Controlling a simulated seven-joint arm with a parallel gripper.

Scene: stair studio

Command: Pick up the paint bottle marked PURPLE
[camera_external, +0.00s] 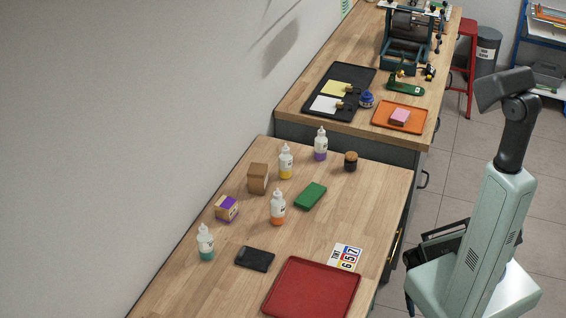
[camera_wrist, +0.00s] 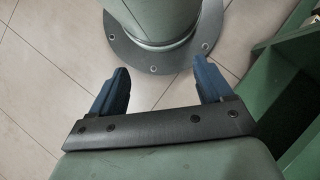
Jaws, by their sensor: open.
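Four-sided detail is small, but a white squeeze bottle with a purple band at its base (camera_external: 320,145) stands upright near the back of the near table, in the external view. Its label is too small to read. Similar bottles stand nearer: one with yellow (camera_external: 286,162), one with orange (camera_external: 278,208) and one with teal (camera_external: 205,243) at the base. My gripper (camera_wrist: 161,66) is open and empty in the wrist view, with two blue fingers above the tiled floor. It is far from the bottles, and none shows in the wrist view.
The near table also holds a dark jar (camera_external: 351,161), green block (camera_external: 310,196), brown box (camera_external: 258,178), purple-marked box (camera_external: 227,208), black flat object (camera_external: 255,259), number card (camera_external: 346,257) and red tray (camera_external: 312,290). Behind stands a higher bench (camera_external: 350,133) with trays.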

